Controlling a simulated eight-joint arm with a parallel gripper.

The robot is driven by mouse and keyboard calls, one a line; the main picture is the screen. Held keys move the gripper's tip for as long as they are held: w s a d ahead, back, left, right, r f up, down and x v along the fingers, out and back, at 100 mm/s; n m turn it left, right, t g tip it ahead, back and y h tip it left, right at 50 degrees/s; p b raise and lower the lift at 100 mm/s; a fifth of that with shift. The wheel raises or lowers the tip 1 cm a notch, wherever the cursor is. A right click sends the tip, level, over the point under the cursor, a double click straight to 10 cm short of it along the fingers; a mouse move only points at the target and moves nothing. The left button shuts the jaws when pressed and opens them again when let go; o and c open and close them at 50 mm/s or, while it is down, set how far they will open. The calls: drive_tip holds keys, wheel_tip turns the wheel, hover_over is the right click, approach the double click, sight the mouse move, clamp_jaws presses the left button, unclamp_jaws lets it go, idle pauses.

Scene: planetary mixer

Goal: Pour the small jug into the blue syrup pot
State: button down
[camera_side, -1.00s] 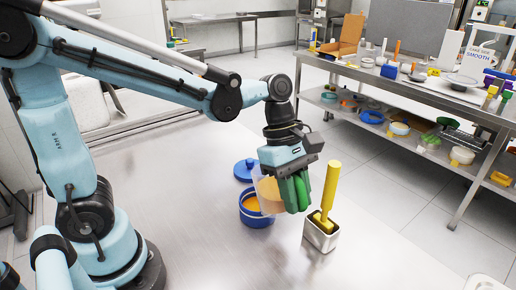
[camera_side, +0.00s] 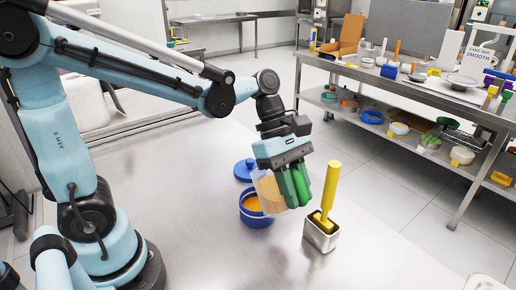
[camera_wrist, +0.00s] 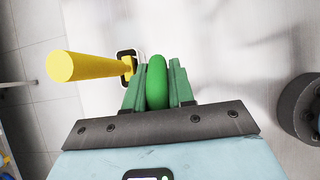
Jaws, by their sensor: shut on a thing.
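The small jug (camera_side: 269,192) is a translucent, peach-tinted vessel with a green handle (camera_wrist: 156,82). My gripper (camera_side: 294,186) is shut on this handle, with its green fingers on either side of it in the wrist view. The jug hangs tilted above the blue syrup pot (camera_side: 256,216), its lower left side over the pot's right part. The pot stands open on the steel table with orange contents. Whether anything flows from the jug cannot be told. The jug's body is hidden in the wrist view.
A blue lid (camera_side: 245,170) lies behind the pot. A metal container (camera_side: 321,236) with a yellow-handled tool (camera_side: 329,190) stands close to the right of my gripper. The front of the steel table (camera_side: 220,262) is clear. A laden shelf unit stands farther right.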

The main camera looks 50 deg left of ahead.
drive_tip(key=shift+a+r+h, duration=0.1)
drive_tip(key=shift+r+h, duration=0.15)
drive_tip(key=shift+h, duration=0.15)
drive_tip(key=shift+a+r+h, duration=0.2)
drive_tip(key=shift+r+h, duration=0.1)
drive_tip(key=shift+h, duration=0.3)
drive_tip(key=shift+a+r+h, duration=0.4)
drive_tip(key=shift+a+h, duration=0.2)
drive_tip(key=shift+h, duration=0.6)
idle(5.8)
